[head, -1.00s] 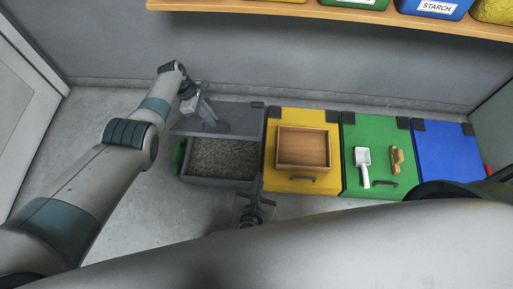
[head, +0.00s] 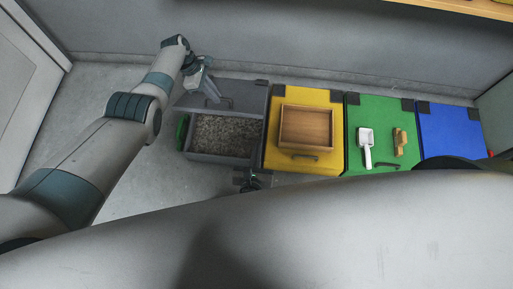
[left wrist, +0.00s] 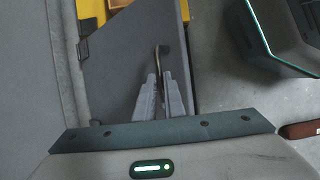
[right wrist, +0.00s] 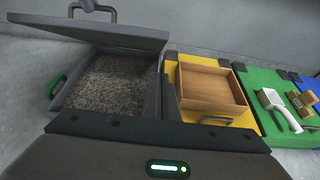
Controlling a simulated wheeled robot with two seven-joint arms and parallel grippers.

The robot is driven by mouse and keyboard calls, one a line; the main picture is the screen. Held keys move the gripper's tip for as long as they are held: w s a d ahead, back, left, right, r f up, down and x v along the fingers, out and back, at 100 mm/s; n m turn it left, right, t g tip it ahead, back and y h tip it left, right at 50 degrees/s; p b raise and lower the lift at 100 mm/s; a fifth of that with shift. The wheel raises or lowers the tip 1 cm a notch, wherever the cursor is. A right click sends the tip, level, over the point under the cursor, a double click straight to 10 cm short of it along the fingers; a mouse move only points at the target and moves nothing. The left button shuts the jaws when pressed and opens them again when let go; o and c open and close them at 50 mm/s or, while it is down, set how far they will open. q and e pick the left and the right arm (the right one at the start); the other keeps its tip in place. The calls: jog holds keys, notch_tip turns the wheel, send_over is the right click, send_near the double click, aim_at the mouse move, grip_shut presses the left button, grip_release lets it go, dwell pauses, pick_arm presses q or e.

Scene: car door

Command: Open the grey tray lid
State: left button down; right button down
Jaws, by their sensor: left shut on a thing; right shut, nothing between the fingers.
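The grey tray (head: 220,159) is at the left end of the row, with grey-brown grains inside. Its grey lid (head: 246,92) is raised towards the wall, leaving the front part uncovered. In the right wrist view the lid (right wrist: 125,32) stands tilted above the tray. My left gripper (head: 212,92) is shut on the lid's handle, which shows between its fingers in the left wrist view (left wrist: 158,92). My right gripper (head: 247,181) is shut and empty in front of the tray, partly hidden by my arm.
A yellow bin (head: 272,152) with a wooden box (head: 306,127) on top stands right beside the tray. Beyond it are a green bin (head: 384,117) with a white scoop (head: 366,146) and brush (head: 400,142), then a blue bin (head: 450,130). A shelf edge (head: 470,8) overhangs the back right.

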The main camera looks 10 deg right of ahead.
pick_arm(q)
jog(key=shift+w+d, duration=0.15)
jog(key=shift+w, duration=0.1)
pick_arm(e)
jog(key=w+d, duration=0.3)
jog(key=w, duration=0.6)
